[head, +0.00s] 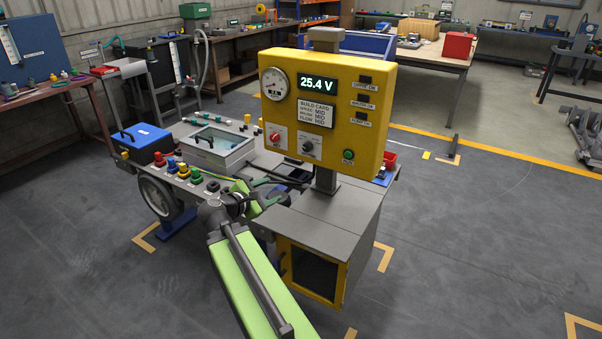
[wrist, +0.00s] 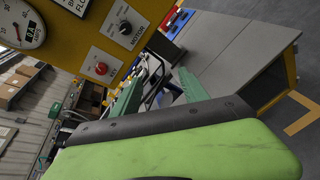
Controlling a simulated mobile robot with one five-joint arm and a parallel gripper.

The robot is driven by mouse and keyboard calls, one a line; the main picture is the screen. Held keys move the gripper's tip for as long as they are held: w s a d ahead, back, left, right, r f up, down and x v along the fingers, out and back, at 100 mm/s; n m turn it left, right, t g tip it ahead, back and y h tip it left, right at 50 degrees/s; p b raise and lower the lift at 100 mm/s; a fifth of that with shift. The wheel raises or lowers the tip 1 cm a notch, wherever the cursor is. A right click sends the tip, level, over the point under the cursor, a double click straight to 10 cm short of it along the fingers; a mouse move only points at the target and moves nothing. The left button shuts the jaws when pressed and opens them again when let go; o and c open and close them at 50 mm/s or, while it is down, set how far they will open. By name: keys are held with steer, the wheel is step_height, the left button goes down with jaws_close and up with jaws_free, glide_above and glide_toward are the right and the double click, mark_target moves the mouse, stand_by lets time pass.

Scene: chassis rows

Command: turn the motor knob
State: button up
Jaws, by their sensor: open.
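The motor knob (head: 308,147) is a black dial on a grey plate, low on the front of the yellow panel (head: 345,85). In the wrist view the knob (wrist: 125,27) is at the upper middle, with a MOTOR label beside it and a light pointer mark. My gripper (head: 268,187) is in front of and below the panel, left of the grey cabinet, apart from the knob. In the wrist view its two green fingers (wrist: 158,88) are spread with nothing held between them.
A red knob (head: 276,136) on its own plate sits left of the motor knob, and a green button (head: 348,156) sits right. A gauge (head: 275,84) and a 25.4 V display (head: 317,83) are above. The grey cabinet (head: 325,222) stands below the panel. Colored connectors (head: 183,170) line the chassis.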

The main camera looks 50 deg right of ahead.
mark_target(306, 150)
steer(key=w+d+r+n+h, duration=0.1)
steer(key=d, duration=0.6)
steer(key=w+d+r+n+t+h+b, duration=0.1)
steer(key=w+d+n, duration=0.1)
steer(key=d, duration=0.5)
steer(key=w+d+r+n+h, duration=0.1)
steer(key=d+r+n, duration=0.1)
steer(key=d, duration=0.4)
steer(key=shift+w+d, duration=0.2)
steer(key=shift+d, duration=0.2)
